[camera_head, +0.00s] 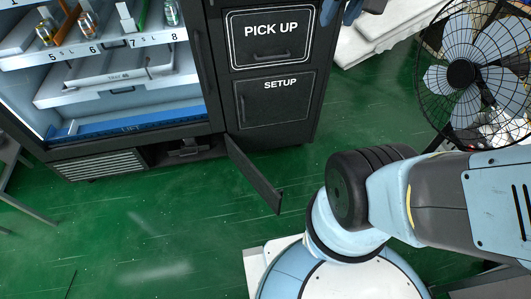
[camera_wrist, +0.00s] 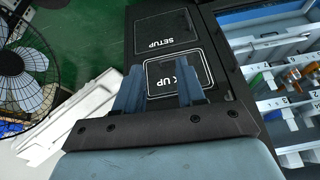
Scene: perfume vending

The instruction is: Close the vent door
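The vent door (camera_head: 254,175) is a narrow dark panel at the foot of the black vending machine (camera_head: 202,65) in the head view. It stands open, swung out over the green floor from its hinge at the right of a low opening (camera_head: 185,150). I cannot make it out in the wrist view. My gripper (camera_wrist: 160,88) shows two blue fingers apart with nothing between them, in front of the PICK UP panel (camera_wrist: 178,77). Its blue fingertips (camera_head: 340,10) also show at the top edge of the head view, well above the door.
A louvred grille (camera_head: 100,166) is left of the opening. The SETUP panel (camera_head: 275,98) is shut. A fan (camera_head: 465,75) stands at the right, with white panels (camera_head: 375,35) on the floor beside it. The green floor (camera_head: 145,225) before the machine is mostly clear.

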